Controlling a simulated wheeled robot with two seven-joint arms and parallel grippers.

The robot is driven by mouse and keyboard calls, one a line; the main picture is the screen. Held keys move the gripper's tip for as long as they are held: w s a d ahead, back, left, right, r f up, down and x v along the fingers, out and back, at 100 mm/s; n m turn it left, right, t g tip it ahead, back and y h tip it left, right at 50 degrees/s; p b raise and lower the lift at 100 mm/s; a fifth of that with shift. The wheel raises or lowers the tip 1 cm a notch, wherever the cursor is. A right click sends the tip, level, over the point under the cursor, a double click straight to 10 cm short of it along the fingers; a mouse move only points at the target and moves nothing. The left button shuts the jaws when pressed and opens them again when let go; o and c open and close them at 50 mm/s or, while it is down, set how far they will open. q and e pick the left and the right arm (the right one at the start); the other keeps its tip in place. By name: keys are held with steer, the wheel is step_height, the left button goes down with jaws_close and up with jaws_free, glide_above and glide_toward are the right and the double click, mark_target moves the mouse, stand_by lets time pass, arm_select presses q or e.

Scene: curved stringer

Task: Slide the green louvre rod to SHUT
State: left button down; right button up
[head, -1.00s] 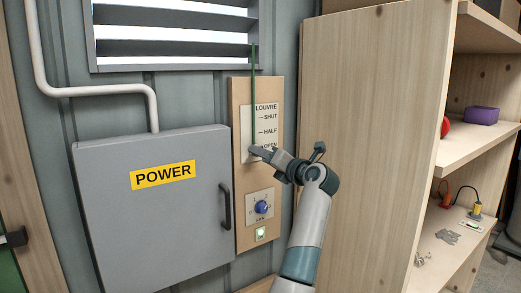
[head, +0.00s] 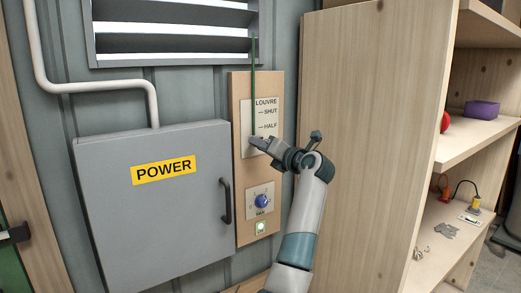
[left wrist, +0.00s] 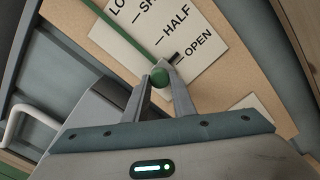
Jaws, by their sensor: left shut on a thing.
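The green louvre rod (head: 253,85) runs down from the louvre (head: 170,44) in front of a label plate (head: 272,108) marked SHUT, HALF and OPEN from top to bottom. My left gripper (head: 254,141) is at the rod's lower end, just below the HALF mark. In the left wrist view, its fingers are closed on the rod's round green knob (left wrist: 160,77). A small dark pointer (left wrist: 173,57) beside the knob sits between HALF and OPEN. In the head view, my gripper hides the knob and the OPEN mark.
A blue dial (head: 262,201) and a lit green button (head: 261,227) are below on the wooden panel (head: 242,180). The grey POWER box (head: 150,215) with its handle (head: 225,200) stands out at left. A wooden shelf unit (head: 360,120) is close at right.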

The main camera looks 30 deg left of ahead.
arm_select(q)
step_height(320, 180, up, 9)
steer(key=shift+r+p, duration=0.15)
steer(key=shift+p, duration=0.45)
steer(key=c, duration=1.5)
jaws_free()
steer(key=shift+b+v, duration=3.85)
steer(key=shift+v, duration=4.9)
